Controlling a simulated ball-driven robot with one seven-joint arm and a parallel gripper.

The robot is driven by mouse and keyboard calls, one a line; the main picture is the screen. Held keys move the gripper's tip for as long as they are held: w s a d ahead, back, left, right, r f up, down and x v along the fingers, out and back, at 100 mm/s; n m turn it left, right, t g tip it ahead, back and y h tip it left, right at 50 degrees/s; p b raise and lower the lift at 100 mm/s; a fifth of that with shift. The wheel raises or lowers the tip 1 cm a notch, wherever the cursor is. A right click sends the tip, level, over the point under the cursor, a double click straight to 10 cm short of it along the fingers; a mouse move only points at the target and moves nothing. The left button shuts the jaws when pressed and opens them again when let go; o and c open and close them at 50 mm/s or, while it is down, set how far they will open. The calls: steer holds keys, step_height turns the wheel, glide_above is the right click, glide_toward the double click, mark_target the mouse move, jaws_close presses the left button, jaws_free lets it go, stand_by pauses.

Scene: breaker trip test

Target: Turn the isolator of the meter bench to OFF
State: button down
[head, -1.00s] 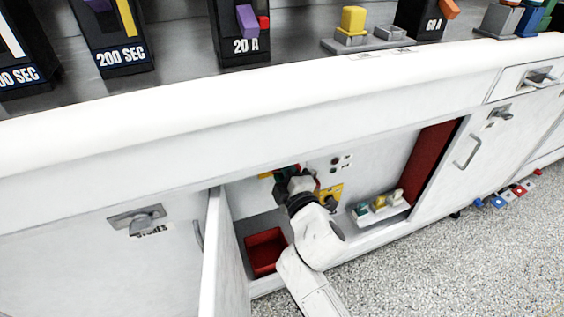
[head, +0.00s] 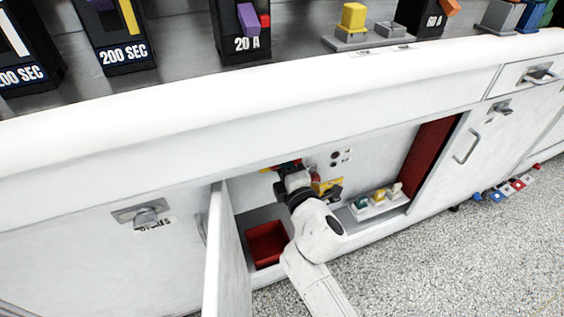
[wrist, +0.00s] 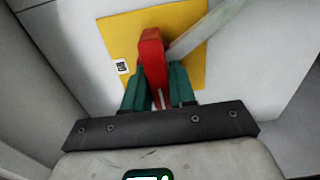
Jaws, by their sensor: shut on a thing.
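The isolator is a red handle (wrist: 153,55) on a yellow plate (wrist: 120,35) on the back wall of the open cupboard. My gripper (wrist: 152,88) has its green fingers on both sides of the red handle and is shut on it. The handle stands nearly upright in the wrist view. A small label (wrist: 121,67) is on the plate's left side, too small to read surely. In the head view my gripper (head: 289,168) reaches into the cupboard and hides most of the isolator; a bit of yellow plate (head: 268,169) shows.
The open cupboard door (head: 222,250) stands close left of my arm. A red bin (head: 266,243) is on the cupboard floor. A second yellow plate with a dark knob (head: 331,194) is right of my gripper, and a white block with coloured pieces (head: 375,208) is farther right.

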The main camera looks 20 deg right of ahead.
steer(key=shift+f, duration=0.1)
steer(key=c, duration=1)
jaws_free()
steer(key=s, duration=1)
steer(key=shift+s, duration=0.4)
